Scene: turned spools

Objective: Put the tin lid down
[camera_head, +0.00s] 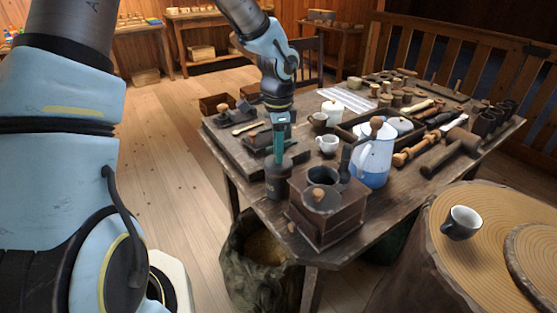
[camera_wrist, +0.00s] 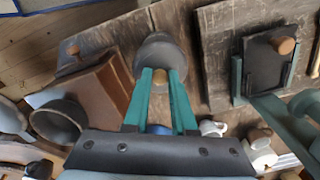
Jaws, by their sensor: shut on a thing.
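The tin lid (camera_wrist: 160,48) is a round dark grey disc with a small wooden knob (camera_wrist: 160,76). My gripper (camera_wrist: 160,84) is shut on the knob, its teal fingers on either side of it in the wrist view. In the head view my gripper (camera_head: 279,153) points straight down over a dark grey cylindrical tin (camera_head: 278,183) near the table's front left edge. The lid is at the top of this tin there. I cannot tell whether it rests on the rim or hangs just above it.
A dark wooden box (camera_head: 325,228) with a metal bowl stands close right of the tin. A blue and white jug (camera_head: 372,160) and a white cup (camera_head: 327,144) are beyond. Wooden boards and tools (camera_head: 238,146) lie behind left. The cluttered table leaves little free room.

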